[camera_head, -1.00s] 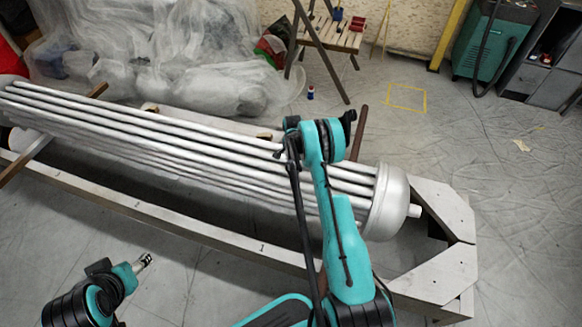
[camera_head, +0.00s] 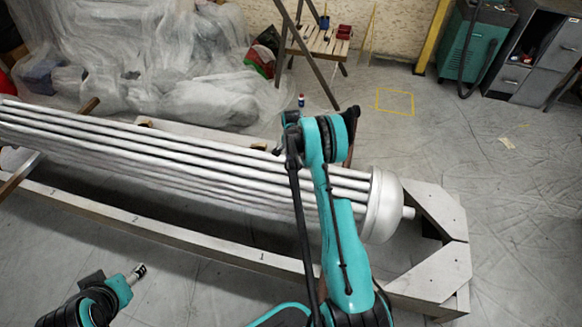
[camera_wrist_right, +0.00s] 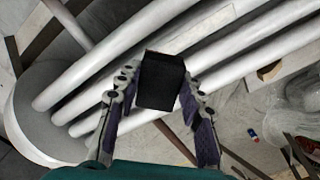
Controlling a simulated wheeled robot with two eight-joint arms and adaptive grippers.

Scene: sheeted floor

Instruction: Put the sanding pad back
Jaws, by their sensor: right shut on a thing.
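The sanding pad is a dark block (camera_wrist_right: 160,80) in the right wrist view, between the fingers of my right gripper (camera_wrist_right: 157,92), which is shut on it. It is held above pale metal tubes. My left gripper (camera_head: 138,272) is low at the left, on the near side of the frame beam, apart from everything. It is too small to tell whether it is open.
The tubes end in a rounded metal cap (camera_head: 382,205) inside a pale frame (camera_head: 428,275). A wooden stool (camera_head: 320,45) with small items stands at the back. A yellow square (camera_head: 395,101) marks clear floor at the right.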

